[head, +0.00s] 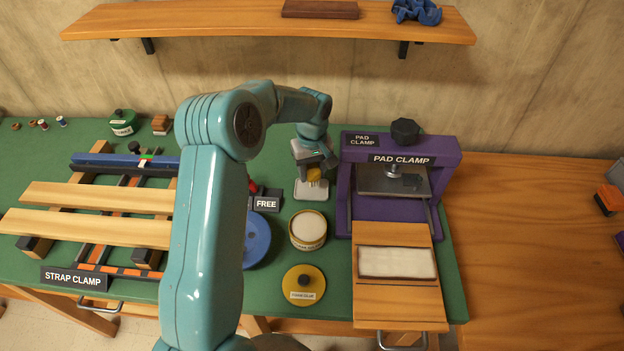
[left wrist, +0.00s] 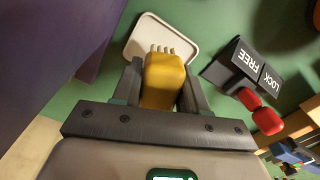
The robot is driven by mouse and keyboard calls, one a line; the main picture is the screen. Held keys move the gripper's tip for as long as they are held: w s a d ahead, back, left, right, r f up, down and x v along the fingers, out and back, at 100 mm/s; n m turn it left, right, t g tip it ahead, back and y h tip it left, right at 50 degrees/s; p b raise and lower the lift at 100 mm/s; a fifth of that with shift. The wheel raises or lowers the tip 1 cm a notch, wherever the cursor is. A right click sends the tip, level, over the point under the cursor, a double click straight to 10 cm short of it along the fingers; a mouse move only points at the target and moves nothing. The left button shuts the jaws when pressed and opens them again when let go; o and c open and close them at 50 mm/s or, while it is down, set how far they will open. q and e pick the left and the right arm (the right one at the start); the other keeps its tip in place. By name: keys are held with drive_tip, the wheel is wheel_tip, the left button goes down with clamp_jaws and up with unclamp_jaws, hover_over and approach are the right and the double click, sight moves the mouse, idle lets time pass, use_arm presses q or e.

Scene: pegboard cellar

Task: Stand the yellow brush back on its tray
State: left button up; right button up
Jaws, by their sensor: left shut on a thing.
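The yellow brush (head: 314,174) is between the fingers of my left gripper (head: 314,166), which is shut on it. In the left wrist view the brush (left wrist: 163,80) is a yellow block with pale bristles at its far end. Its small pale tray (head: 311,190) lies on the green bench top just below the gripper. In the left wrist view the tray (left wrist: 150,34) shows behind the bristles, which overlap it. I cannot tell whether the bristles touch the tray. My right gripper is not in view.
A purple pad clamp (head: 447,165) stands close to the right of the tray. A black lock/free block (head: 266,201) with red parts is to its left. An open round tub (head: 308,231) and a yellow lid (head: 304,285) lie nearer. A strap clamp (head: 90,250) with boards fills the left.

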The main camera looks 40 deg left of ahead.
sight(312, 181)
use_arm(q)
wheel_tip(312, 181, down, 4)
idle(0.4)
drive_tip(key=shift+f, duration=0.2)
drive_tip(key=o, duration=0.9)
drive_tip(key=shift+o, duration=0.2)
drive_tip(key=shift+r, duration=0.1)
wheel_tip(312, 181, up, 12)
drive_tip(key=shift+r, duration=0.2)
